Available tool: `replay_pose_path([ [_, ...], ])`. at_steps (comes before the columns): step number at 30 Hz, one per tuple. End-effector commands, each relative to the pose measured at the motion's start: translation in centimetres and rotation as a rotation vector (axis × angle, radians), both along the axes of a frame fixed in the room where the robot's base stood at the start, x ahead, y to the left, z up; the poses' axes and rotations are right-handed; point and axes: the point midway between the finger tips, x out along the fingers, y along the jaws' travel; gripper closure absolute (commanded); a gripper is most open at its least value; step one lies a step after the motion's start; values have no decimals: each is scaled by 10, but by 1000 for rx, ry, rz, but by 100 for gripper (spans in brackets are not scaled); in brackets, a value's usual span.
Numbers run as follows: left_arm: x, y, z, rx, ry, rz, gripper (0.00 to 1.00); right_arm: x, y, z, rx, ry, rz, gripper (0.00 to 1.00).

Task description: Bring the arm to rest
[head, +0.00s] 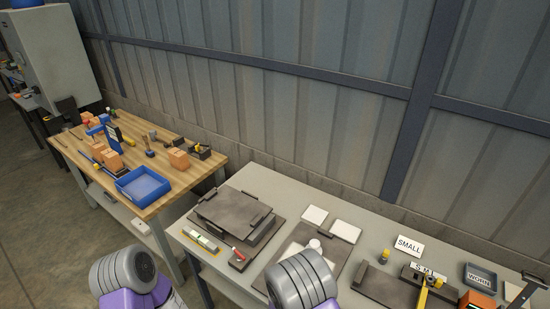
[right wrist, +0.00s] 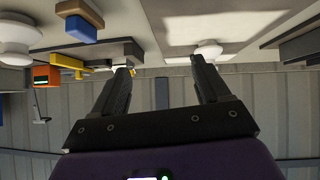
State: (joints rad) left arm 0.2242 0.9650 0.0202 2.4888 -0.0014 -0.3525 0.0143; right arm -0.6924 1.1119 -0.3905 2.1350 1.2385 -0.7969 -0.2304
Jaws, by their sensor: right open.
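My right gripper (right wrist: 160,75) is open in the right wrist view, with nothing between its two dark fingers. That view is upside down, with the grey table at the top. A white rounded piece (right wrist: 208,50) shows beyond the right finger, and another white piece (right wrist: 16,35) sits at the left edge. In the head view my two grey and purple arms rise at the bottom edge, and neither gripper's fingers can be seen there. A white piece (head: 315,244) on the grey table shows just behind my right arm.
The grey table (head: 262,178) holds a dark raised plate (head: 233,211), white squares (head: 344,231), a SMALL sign (head: 409,246) and a WORN tray (head: 480,278). A wooden bench (head: 205,165) with a blue tray (head: 142,186) stands at left. A corrugated wall is behind.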

Motion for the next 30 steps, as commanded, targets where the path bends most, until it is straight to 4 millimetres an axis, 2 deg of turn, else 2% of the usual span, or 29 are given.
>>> replay_pose_path([
  [1,-1,0,0,0,2,0,33,-9,-7,-14,33,54,14,24],
  [5,-1,0,0,0,2,0,33,-38,-16,-51,156,211,86,24],
  [9,-1,0,0,0,2,0,33,-83,-12,-82,331,380,179,24],
  [12,-1,0,0,0,1,1,33,-112,-4,-91,447,470,240,24],
  [16,-1,0,0,0,2,0,33,-145,5,-93,574,555,309,24],
  [24,-1,0,0,0,2,0,33,-199,23,-80,788,664,447,24],
  [25,-1,0,-11,0,1,1,33,-196,24,-92,777,661,449,24],
  [30,-1,0,-44,0,2,0,33,-195,24,-126,772,659,448,24],
])
